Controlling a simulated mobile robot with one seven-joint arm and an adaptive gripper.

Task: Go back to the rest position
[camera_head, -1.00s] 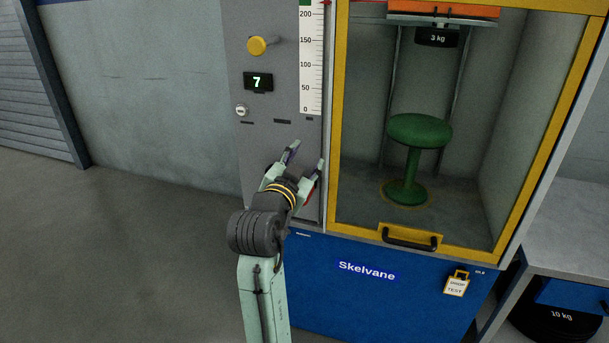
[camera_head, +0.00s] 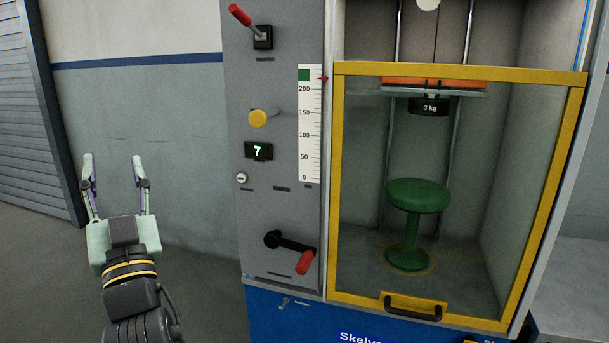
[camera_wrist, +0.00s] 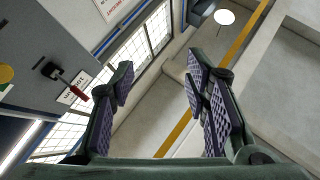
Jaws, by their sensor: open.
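My gripper (camera_head: 115,172) is open and empty in the head view, at the left, its fingers pointing up in front of the grey-blue wall. It is clear of the test machine and touches nothing. In the wrist view my gripper (camera_wrist: 163,88) shows both fingers wide apart with nothing between them. The camera there looks up past the fingers toward windows and the upper wall.
The grey control panel (camera_head: 270,220) has a red-handled crank (camera_head: 305,262), yellow knob (camera_head: 258,118), display reading 7 (camera_head: 258,151) and red-tipped lever (camera_head: 241,15). Beside it, a yellow-framed guard (camera_head: 337,200) covers a green stool (camera_head: 408,225) below a 3 kg weight (camera_head: 430,107). Left floor is free.

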